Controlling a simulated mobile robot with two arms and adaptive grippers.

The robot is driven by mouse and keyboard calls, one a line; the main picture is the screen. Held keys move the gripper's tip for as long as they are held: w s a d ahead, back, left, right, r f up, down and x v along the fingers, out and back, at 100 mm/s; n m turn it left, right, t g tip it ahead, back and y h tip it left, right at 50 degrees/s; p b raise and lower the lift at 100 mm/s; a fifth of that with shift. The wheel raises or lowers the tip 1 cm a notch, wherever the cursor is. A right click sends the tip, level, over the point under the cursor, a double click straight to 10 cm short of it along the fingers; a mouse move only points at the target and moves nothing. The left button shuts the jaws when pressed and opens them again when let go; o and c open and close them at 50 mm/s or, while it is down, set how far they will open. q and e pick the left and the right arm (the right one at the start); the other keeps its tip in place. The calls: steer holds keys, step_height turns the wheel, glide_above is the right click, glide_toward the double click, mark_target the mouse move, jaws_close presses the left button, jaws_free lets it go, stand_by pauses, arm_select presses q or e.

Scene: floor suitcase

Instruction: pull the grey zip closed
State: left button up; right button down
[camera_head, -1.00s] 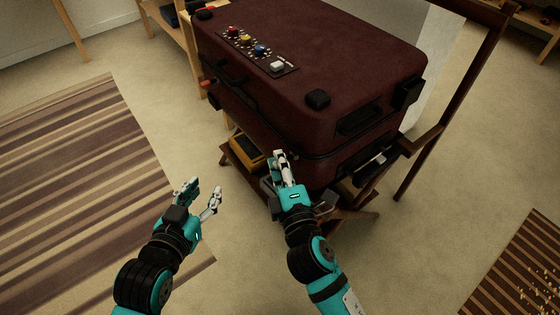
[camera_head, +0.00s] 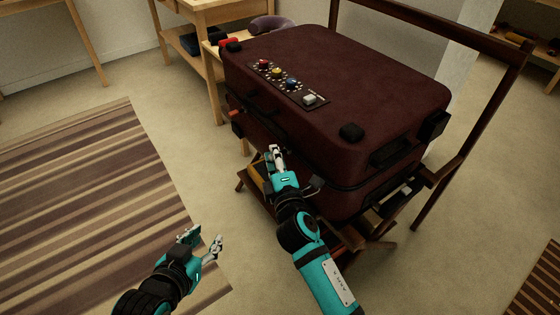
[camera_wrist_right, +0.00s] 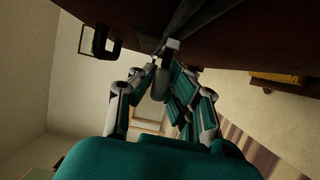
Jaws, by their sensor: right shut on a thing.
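The dark red suitcase (camera_head: 350,85) lies flat on a wooden stand, its lid down over the base. My right gripper (camera_head: 275,152) is at the suitcase's left side, near the seam and left of the near corner. In the right wrist view, the gripper (camera_wrist_right: 163,90) is shut on the grey zip pull (camera_wrist_right: 159,84), which hangs from a slider (camera_wrist_right: 172,45) at the seam. A dark wedge-shaped gap runs along the seam there. My left gripper (camera_head: 203,245) is open and empty, low over the floor beside the rug. The fingers partly hide the pull.
A dark wooden frame (camera_head: 470,130) rises behind and right of the suitcase. The lid carries a panel of coloured knobs (camera_head: 287,82). A yellow item (camera_head: 256,180) sits below the suitcase beside my right gripper. A striped rug (camera_head: 90,200) and open floor lie left.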

steer(key=c, duration=1.3)
jaws_free()
steer(key=shift+w+a, duration=0.15)
steer(key=shift+w, duration=0.05)
steer(key=v, duration=1.2)
steer(key=shift+s, duration=0.1)
